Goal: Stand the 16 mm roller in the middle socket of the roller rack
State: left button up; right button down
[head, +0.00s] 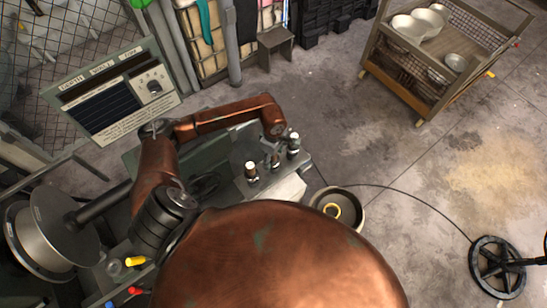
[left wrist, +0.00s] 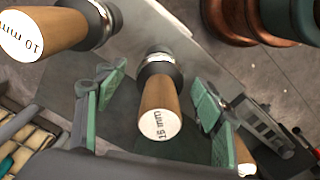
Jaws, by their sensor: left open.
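The 16 mm roller (left wrist: 159,124) has a wooden body with a printed white end and a dark, metal-banded base. In the left wrist view it stands between the fingers of my left gripper (left wrist: 157,105), which is open with gaps on both sides. In the head view my left gripper (head: 272,157) is between two other upright rollers, on the grey roller rack (head: 268,184), and hides the 16 mm roller. The 10 mm roller (left wrist: 50,30) is at the upper left of the wrist view. How the 16 mm roller's foot sits is hard to tell. My right gripper is not in view.
Another roller (left wrist: 243,158) stands by the right finger. The two neighbouring rollers (head: 251,171) and (head: 293,144) are close on both sides. A round pan (head: 350,198) with a yellow ring is right of the rack. A wooden cart (head: 412,88) stands farther off on open floor.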

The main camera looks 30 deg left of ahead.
pick_arm(q)
notch_tip(320, 180, up, 12)
jog(key=shift+r, duration=0.1)
dwell(0.5)
dwell(0.5)
